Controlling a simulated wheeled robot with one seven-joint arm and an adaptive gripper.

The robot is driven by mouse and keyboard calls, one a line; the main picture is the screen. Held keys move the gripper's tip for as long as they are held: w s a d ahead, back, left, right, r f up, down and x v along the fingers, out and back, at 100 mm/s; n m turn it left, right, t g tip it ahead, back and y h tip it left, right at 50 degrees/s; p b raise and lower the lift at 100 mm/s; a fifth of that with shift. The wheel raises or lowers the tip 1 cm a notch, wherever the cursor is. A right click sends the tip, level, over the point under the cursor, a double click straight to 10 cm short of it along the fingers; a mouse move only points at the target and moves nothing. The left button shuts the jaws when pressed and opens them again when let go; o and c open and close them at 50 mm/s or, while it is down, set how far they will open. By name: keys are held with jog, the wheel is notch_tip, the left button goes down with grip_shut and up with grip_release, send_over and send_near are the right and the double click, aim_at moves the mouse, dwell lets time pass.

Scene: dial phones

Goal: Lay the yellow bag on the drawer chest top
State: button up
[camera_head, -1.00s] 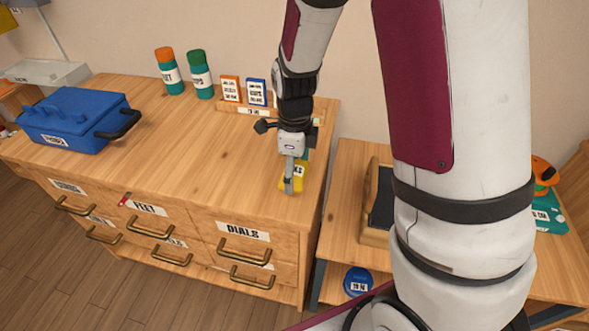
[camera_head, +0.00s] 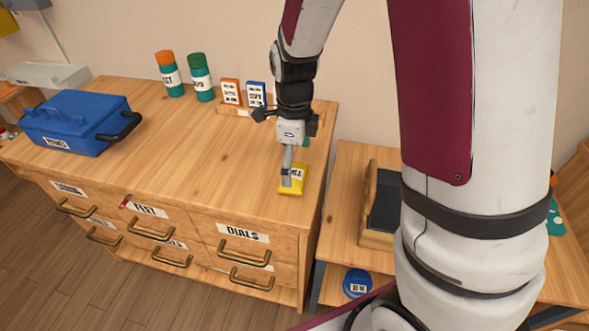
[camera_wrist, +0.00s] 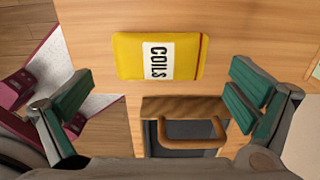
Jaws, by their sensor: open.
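The yellow bag (camera_head: 297,186), with a white label, lies on the drawer chest top (camera_head: 215,150) near its front right corner. In the wrist view the bag (camera_wrist: 130,55) lies flat, and its label reads COILS. My gripper (camera_head: 287,180) is over the bag in the head view and hides part of it. In the wrist view my gripper (camera_wrist: 157,105) is open, its teal finger pads wide apart with nothing between them. The bag appears just beyond the fingers there, apart from both.
A blue lidded box (camera_head: 75,125) stands at the left of the chest top. Two teal bottles (camera_head: 202,82) and two small boxes (camera_head: 231,92) stand at the back. The middle of the top is clear. A lower table (camera_head: 345,215) stands to the right.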

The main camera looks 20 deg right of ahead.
aim_at(294, 173)
notch_tip(294, 173, up, 8)
jog(key=r+p, duration=0.1)
jog(key=s+r+n+t, duration=0.1)
jog(key=s+r+n, duration=0.8)
jog(key=s+n, duration=0.3)
jog(key=s+r+n+t, duration=0.1)
jog(key=s+n, duration=1.2)
jog(key=shift+r+t, duration=0.2)
jog(key=shift+t, duration=0.1)
jog(key=shift+r, duration=0.1)
